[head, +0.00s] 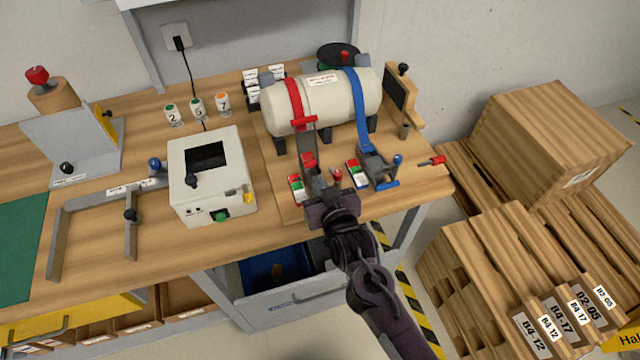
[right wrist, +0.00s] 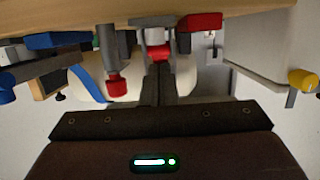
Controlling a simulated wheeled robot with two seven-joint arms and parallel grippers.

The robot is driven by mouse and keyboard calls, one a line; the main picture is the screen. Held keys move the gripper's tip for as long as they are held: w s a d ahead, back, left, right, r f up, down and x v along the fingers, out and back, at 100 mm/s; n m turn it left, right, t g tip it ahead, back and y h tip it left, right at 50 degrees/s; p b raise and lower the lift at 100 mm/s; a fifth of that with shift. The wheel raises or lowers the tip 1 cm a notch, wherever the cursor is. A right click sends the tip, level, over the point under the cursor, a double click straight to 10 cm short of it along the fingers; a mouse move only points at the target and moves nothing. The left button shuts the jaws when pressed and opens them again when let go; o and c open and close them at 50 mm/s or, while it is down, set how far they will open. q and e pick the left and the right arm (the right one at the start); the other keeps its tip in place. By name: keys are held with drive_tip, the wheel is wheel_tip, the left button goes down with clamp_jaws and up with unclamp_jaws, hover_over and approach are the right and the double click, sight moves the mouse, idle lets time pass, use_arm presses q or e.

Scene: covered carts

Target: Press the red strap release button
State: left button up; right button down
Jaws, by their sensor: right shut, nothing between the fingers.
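A cream tank (head: 335,106) lies on the bench, crossed by a red strap (head: 294,100) and a blue strap (head: 356,100). The red strap runs to a grey buckle with a red part (head: 308,160), partly hidden by my gripper. My right gripper (head: 313,180) is shut and empty, low over the bench's front edge at this buckle. In the right wrist view its closed fingers (right wrist: 160,72) point at a small red-and-white piece (right wrist: 158,52), close to it; I cannot tell whether they touch. A red knob (right wrist: 118,86) hangs beside them. My left gripper is not in view.
The blue strap's buckle (head: 375,165) and a small coloured block (head: 355,173) stand right of my gripper; another such block (head: 297,187) is at its left. A white box (head: 211,176) stands further left. Wooden crates (head: 550,135) are on the right.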

drive_tip(key=shift+f, duration=0.7)
